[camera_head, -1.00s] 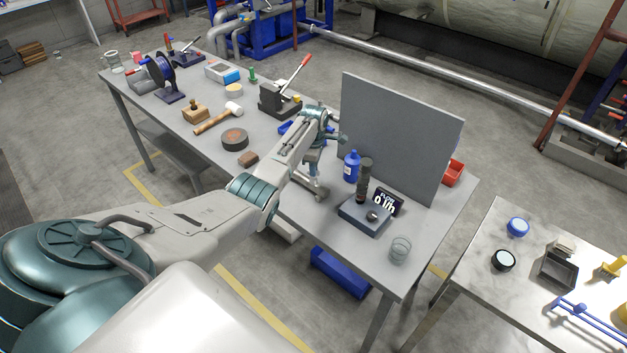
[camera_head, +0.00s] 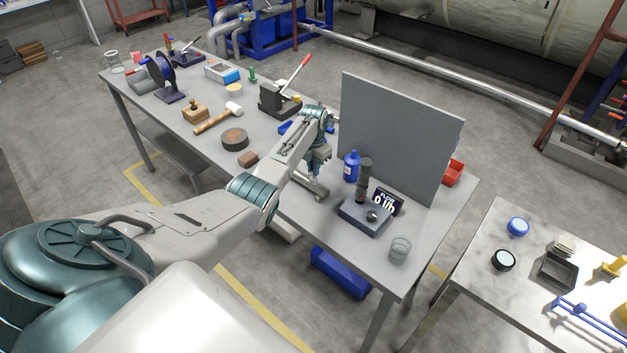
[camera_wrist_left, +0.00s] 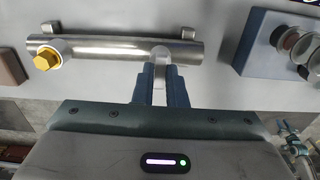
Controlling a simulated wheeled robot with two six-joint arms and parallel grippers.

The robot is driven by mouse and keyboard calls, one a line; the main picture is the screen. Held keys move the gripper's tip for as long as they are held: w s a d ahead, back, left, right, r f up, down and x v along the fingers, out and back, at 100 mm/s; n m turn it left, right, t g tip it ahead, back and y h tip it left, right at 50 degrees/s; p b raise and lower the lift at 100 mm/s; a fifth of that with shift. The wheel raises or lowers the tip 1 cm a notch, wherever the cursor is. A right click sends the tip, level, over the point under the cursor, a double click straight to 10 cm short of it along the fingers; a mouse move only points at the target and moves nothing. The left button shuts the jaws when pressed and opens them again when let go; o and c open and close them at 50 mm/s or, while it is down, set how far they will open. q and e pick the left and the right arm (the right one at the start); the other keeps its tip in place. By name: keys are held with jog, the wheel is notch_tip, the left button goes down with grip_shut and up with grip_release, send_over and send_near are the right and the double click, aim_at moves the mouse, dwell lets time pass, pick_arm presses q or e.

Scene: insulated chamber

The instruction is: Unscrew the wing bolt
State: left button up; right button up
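The wing bolt (camera_wrist_left: 160,55) shows in the left wrist view as a narrow silver piece at the right part of a shiny metal tube (camera_wrist_left: 110,50). The tube lies on the grey bench and also shows in the head view (camera_head: 322,194). A yellow hex fitting (camera_wrist_left: 46,59) sits near its left end. My left gripper (camera_wrist_left: 160,88) has its two blue-grey fingers close on both sides of the silver piece and appears shut on it. In the head view, my left gripper (camera_head: 318,172) points down at the tube and hides the wing bolt. My right gripper is not in view.
A scale (camera_head: 364,218) with a dark cylinder on it, a blue bottle (camera_head: 351,166) and a glass jar (camera_head: 399,249) stand right of the tube. A tall grey panel (camera_head: 400,135) stands behind. A brown block (camera_head: 248,159) and a mallet (camera_head: 213,120) lie to the left.

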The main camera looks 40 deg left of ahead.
pick_arm(q)
jog(key=shift+o, duration=0.7)
jog(key=shift+r, duration=0.1)
jog(key=shift+r, duration=2.45)
